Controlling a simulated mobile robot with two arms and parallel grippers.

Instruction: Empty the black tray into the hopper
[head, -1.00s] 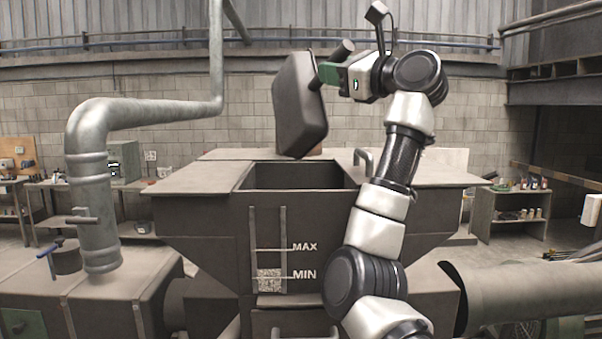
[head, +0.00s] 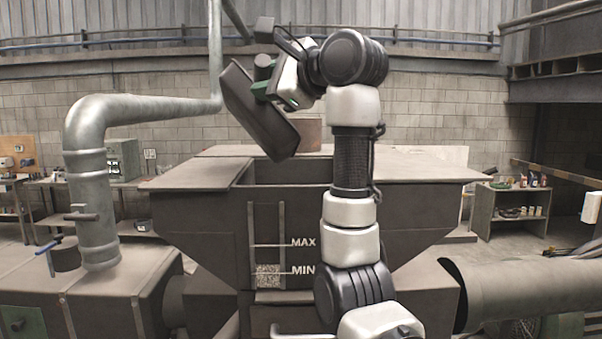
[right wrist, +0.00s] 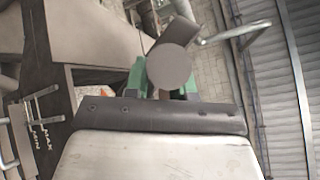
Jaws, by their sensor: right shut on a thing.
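The black tray (head: 262,118) hangs steeply tilted above the hopper in the head view, its lower corner over the opening's left part. My right gripper (head: 264,88) is shut on the tray's handle (head: 264,64), with green fingers around it. In the right wrist view, the gripper (right wrist: 166,80) holds the handle's round end (right wrist: 170,66); the tray's dark edge (right wrist: 165,116) borders a bare pale surface. No falling material shows. The hopper (head: 215,220) has a dark rectangular opening, partly hidden by my arm. My left gripper is not in view.
A thick grey pipe (head: 95,200) rises left of the hopper. A wide horizontal duct (head: 540,290) lies at the lower right. Shelves (head: 510,212) stand at the right back. A brown block (head: 308,133) sits behind the opening.

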